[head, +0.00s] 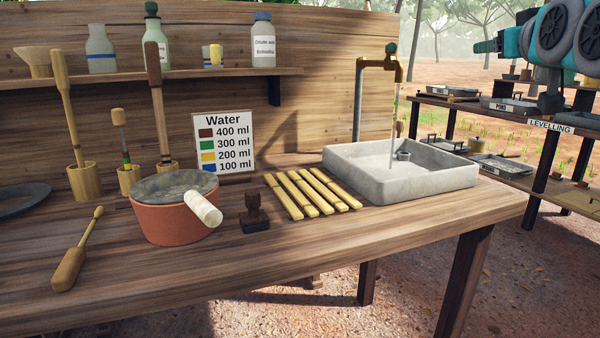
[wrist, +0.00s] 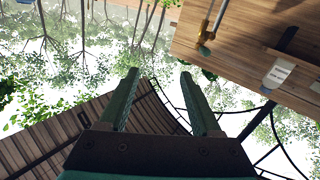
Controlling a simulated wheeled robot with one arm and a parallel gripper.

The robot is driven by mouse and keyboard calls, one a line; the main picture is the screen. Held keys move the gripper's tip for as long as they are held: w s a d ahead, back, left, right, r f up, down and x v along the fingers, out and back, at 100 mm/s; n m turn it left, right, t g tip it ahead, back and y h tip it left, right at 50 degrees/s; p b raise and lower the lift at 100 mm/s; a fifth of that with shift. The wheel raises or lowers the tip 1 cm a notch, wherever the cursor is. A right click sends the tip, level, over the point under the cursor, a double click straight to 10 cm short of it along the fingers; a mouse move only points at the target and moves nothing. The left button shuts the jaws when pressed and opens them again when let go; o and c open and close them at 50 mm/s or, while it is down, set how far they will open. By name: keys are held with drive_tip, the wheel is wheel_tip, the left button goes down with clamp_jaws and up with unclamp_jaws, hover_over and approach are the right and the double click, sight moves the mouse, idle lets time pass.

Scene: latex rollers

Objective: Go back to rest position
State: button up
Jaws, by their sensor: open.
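My gripper (wrist: 158,74) shows in the wrist view with its two green fingers apart and nothing between them. The wrist view looks out at trees, a slatted roof and a wooden board, tilted in the picture. In the head view, teal and dark parts of my arm show at the upper right, raised above the shelves and away from the workbench (head: 350,240). I cannot make out the fingers in the head view.
The workbench carries a clay pot (head: 172,222), a stone basin (head: 440,182), bamboo strips (head: 311,192), a dark stamp (head: 254,214) and a water sign (head: 223,142). A brass tap (head: 380,66) runs over the basin. A levelling rack (head: 500,160) stands at the right.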

drive_tip(key=s+a+f+g+y, duration=0.1)
drive_tip(key=s+a+f+g, duration=0.3)
drive_tip(key=f, duration=0.6)
drive_tip(key=a+f+n+g+y, duration=0.15)
drive_tip(key=a+f, duration=0.35)
drive_tip(key=f, duration=0.6)
drive_tip(key=s+a+f+g+y, duration=0.1)
drive_tip(key=s+a+f+g, duration=0.3)
drive_tip(key=f, duration=0.6)
drive_tip(key=s+a+f+g, duration=0.2)
drive_tip(key=s+f+g, duration=0.3)
drive_tip(key=s+f, duration=0.6)
drive_tip(key=s+a+f+g, duration=0.3)
drive_tip(key=s+f+g, duration=0.1)
drive_tip(key=s+f, duration=0.7)
drive_tip(key=s+m, duration=0.1)
drive_tip(key=s, duration=0.2)
drive_tip(key=shift+s+a+f+g, duration=0.25)
drive_tip(key=shift+s+g, duration=0.1)
drive_tip(key=shift+c, duration=0.3)
